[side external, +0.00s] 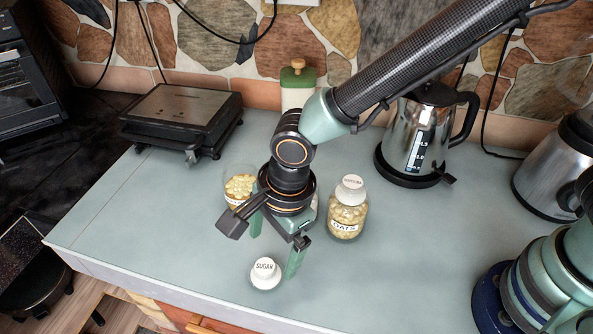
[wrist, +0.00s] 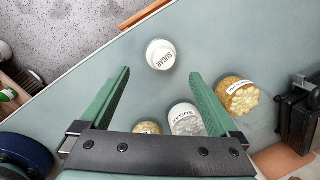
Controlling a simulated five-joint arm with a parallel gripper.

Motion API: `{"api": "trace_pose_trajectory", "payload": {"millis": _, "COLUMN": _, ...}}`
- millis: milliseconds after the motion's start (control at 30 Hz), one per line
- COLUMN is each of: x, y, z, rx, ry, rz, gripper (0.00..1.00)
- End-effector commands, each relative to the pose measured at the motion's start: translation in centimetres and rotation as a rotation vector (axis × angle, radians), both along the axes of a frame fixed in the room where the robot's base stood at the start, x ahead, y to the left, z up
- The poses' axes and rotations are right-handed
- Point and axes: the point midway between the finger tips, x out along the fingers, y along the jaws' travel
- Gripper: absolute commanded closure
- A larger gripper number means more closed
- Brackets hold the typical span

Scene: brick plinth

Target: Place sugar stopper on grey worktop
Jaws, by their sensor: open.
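The white sugar stopper (side external: 266,272), lettered SUGAR on top, sits on the grey worktop (side external: 400,260) near its front edge. It also shows in the wrist view (wrist: 161,55), just beyond the gap between the fingertips. My gripper (side external: 275,243) is open and empty, its green fingers apart and pointing down, a little behind and above the stopper. In the wrist view, a white-filled jar lettered SUGAR (wrist: 184,119) stands between and behind the fingers. My gripper hides that jar in the side view.
An oats jar (side external: 346,218) with its white stopper stands right of my gripper. An uncapped jar of pale yellow pieces (side external: 240,187) stands left.

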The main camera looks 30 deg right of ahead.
Motion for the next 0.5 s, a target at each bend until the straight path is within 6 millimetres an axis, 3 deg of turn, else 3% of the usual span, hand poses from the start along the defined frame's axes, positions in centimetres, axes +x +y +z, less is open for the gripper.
{"api": "trace_pose_trajectory", "payload": {"millis": 200, "x": -0.4, "y": -0.4, "z": 3.8, "rx": 0.002, "ry": -0.002, "rz": 0.000, "gripper": 0.04}}
{"api": "trace_pose_trajectory", "payload": {"millis": 500, "x": -0.1, "y": -1.6, "z": 6.3, "rx": 0.000, "ry": -0.012, "rz": 0.029, "gripper": 0.04}}
